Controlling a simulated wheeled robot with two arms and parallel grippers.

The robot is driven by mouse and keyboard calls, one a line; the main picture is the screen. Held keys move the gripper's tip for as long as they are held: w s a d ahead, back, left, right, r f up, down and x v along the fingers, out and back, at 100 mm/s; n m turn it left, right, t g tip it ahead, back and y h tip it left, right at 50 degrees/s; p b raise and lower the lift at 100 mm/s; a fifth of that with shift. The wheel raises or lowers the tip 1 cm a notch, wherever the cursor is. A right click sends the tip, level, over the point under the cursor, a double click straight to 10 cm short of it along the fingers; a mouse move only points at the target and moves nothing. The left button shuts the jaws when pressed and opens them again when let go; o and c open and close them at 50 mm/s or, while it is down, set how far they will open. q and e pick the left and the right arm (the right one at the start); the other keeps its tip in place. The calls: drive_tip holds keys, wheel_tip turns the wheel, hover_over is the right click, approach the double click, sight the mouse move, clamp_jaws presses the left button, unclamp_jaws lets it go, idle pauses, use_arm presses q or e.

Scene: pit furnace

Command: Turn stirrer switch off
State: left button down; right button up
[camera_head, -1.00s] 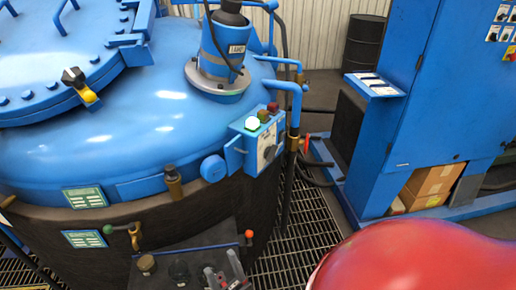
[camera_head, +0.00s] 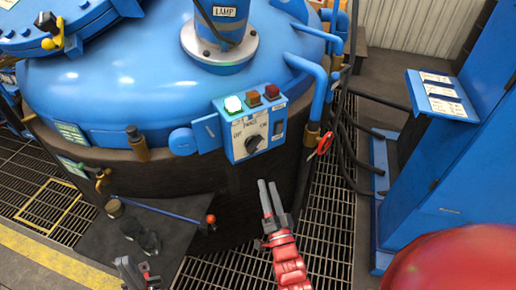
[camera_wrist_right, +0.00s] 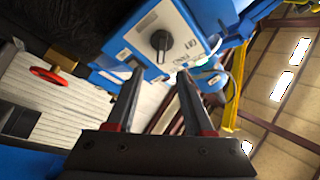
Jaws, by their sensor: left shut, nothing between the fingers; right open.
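A blue control box (camera_head: 238,150) is mounted on the side of the blue furnace lid. Its white plate carries a black rotary switch (camera_head: 254,143), with its pointer tilted. The plate's lettering is too small to read surely. The switch also shows in the right wrist view (camera_wrist_right: 161,41), beyond the fingertips. My right gripper (camera_head: 268,187) is open and empty, below the box and apart from it. Its two fingers (camera_wrist_right: 160,52) point towards the box in the wrist view. My left gripper (camera_head: 128,262) is shut and empty, low at the bottom left.
A white lamp (camera_head: 233,104), a brown button (camera_head: 253,99) and a red button (camera_head: 272,92) top the box. A blue pipe (camera_head: 318,85) and a red-handled valve (camera_head: 324,140) stand close on its right. A blue cabinet (camera_head: 450,190) is further right. Grating covers the floor.

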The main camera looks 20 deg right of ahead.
sight(256, 149)
drive_tip(key=p+x, duration=0.2)
drive_tip(key=x, duration=1.1)
drive_tip(key=shift+w+a, duration=0.1)
drive_tip(key=shift+w, duration=0.15)
clamp_jaws()
